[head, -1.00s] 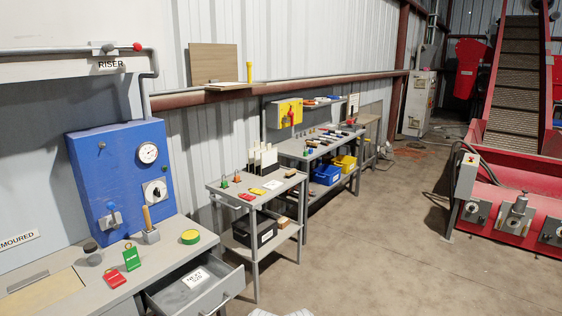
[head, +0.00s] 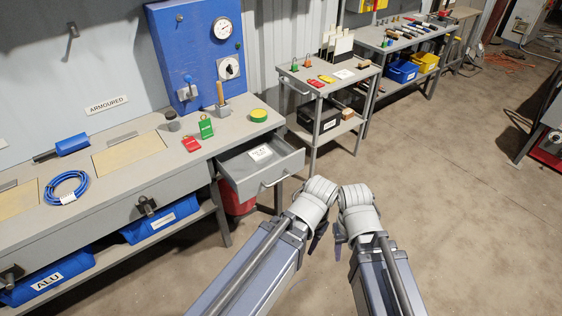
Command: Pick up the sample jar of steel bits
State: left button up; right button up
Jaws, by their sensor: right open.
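A small grey jar with a dark top (head: 172,121), which looks like the sample jar, stands upright on the grey bench at the foot of the blue panel; its contents are too small to make out. My left gripper (head: 317,240) and right gripper (head: 338,243) hang close together over the floor, in front and to the right of the open drawer, well away from the jar. The right gripper is open and no object shows in it.
Red and green tags (head: 206,128), a wooden-handled tool in a grey holder (head: 221,106) and a green-yellow roll (head: 258,115) lie near the jar. The drawer (head: 262,176) juts out from the bench. A blue cable coil (head: 66,187) lies left.

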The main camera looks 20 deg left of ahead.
aim_at(173, 122)
jog(key=u, duration=1.35)
jog(key=i+j+z, duration=0.2)
jog(key=i+z, duration=0.2)
jog(key=i+j+z, duration=0.3)
jog(key=z, duration=0.15)
jog(key=i+j+z, duration=0.4)
jog(key=k+j, duration=0.05)
